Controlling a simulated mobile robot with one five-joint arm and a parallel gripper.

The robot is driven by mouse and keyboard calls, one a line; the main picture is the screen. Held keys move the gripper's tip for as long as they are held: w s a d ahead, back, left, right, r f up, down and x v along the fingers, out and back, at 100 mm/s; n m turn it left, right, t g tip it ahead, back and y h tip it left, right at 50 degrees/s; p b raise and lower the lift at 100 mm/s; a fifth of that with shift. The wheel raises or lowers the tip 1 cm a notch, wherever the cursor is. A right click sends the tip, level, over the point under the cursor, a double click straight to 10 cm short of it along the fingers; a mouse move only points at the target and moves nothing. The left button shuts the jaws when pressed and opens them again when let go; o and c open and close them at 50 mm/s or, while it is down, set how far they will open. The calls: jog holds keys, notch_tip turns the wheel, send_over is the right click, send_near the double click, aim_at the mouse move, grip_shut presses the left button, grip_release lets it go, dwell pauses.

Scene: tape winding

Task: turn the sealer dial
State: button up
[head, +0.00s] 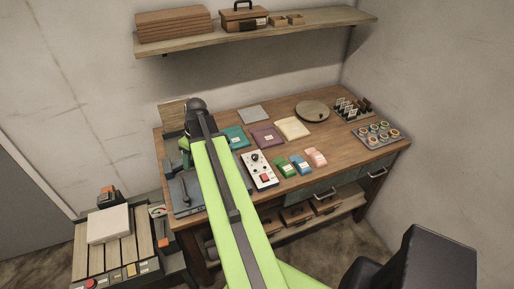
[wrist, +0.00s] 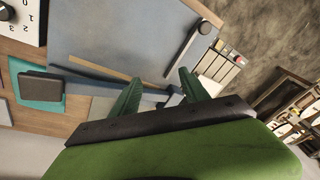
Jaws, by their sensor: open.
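The white control box (head: 260,170) stands on the wooden table, right of my arm in the head view. It carries a black dial (head: 254,157) near its far end and a red switch (head: 265,178) near its front. In the wrist view, part of the box (wrist: 28,24) with printed numbers shows at the top left corner, and its dial is cut off by the edge. My gripper (wrist: 160,84) is open and empty, with its green fingers apart, over the blue-grey plate (wrist: 130,35). The dial is not between the fingers. My arm hides part of the table's left side in the head view.
The blue-grey plate has a dark lever (wrist: 193,45). Right of the box lie green, blue and pink packets (head: 300,164). A teal folder (head: 235,137) lies behind the box. A round board (head: 312,111) and a tray of rings (head: 376,134) are farther right.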

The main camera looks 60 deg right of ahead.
jog(key=s+d+r+t+p, duration=0.1)
jog(key=s+d+r, duration=0.1)
jog(key=s+d, duration=0.45)
jog(key=s+d+r+t, duration=0.1)
jog(key=s+d, duration=0.2)
jog(key=d, duration=0.6)
send_near(255, 156)
jog(key=shift+n+t+h, duration=0.3)
jog(key=shift+n+h, duration=0.1)
jog(key=shift+h, duration=0.1)
jog(key=b+x, duration=0.2)
jog(key=b, duration=0.3)
jog(key=b+x, duration=0.3)
jog(key=b, duration=0.2)
jog(key=b+x, duration=0.3)
jog(key=b, duration=0.2)
jog(key=shift+s+a+f+b, duration=0.2)
jog(key=shift+s+a+b, duration=0.15)
jog(key=shift+a, duration=0.1)
jog(key=shift+w+r, duration=0.1)
jog(key=shift+r, duration=0.05)
grip_shut()
